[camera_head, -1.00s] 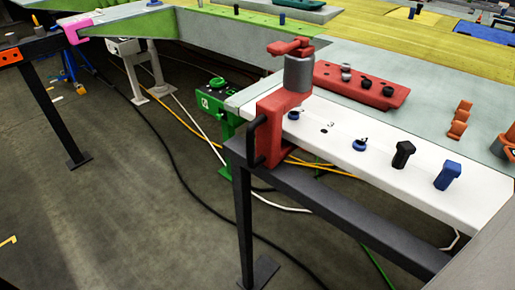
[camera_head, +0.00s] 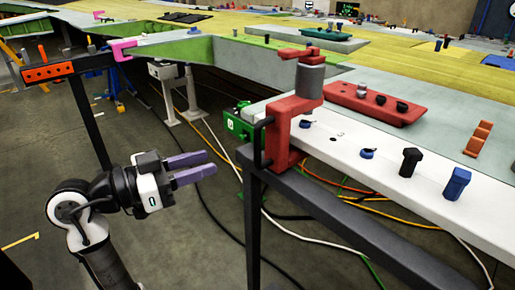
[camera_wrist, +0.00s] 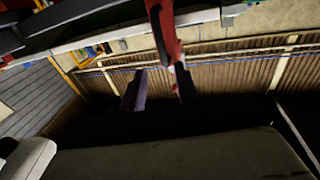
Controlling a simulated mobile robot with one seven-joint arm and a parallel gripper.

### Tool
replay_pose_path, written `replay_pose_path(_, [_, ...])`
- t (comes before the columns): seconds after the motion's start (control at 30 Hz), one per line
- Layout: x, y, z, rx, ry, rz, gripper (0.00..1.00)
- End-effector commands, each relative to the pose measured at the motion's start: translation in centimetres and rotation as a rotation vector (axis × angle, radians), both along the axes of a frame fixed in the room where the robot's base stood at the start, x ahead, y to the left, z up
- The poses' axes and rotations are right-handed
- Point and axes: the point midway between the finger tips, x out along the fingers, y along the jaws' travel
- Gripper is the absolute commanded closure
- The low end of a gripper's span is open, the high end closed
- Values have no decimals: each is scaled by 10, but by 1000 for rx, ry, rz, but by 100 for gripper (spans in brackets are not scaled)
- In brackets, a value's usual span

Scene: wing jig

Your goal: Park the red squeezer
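The red squeezer (camera_head: 284,142) is a red C-shaped frame with a grey cylinder on top and a black side handle. It stands upright at the left end of the white rail, its frame around the rail's edge. My gripper (camera_head: 210,163) has purple fingers spread apart with nothing between them. It is to the left of the squeezer, clear of it, pointing toward it. In the wrist view, the two dark fingers (camera_wrist: 158,88) are apart, and a red part, likely the squeezer (camera_wrist: 164,28), shows beyond them at the top.
The white rail (camera_head: 335,150) carries blue and black pegs (camera_head: 410,161) and sits over a dark beam (camera_head: 340,205) on a post. A red tray (camera_head: 372,103) lies behind. A pink clamp (camera_head: 123,49) and an orange block (camera_head: 48,72) are far left. Cables cross the floor.

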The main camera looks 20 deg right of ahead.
Motion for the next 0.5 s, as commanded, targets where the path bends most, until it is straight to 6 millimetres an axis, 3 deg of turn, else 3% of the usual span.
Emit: replay_pose_path(0.5, [15, -100, 3, -1, 3, 1, 68])
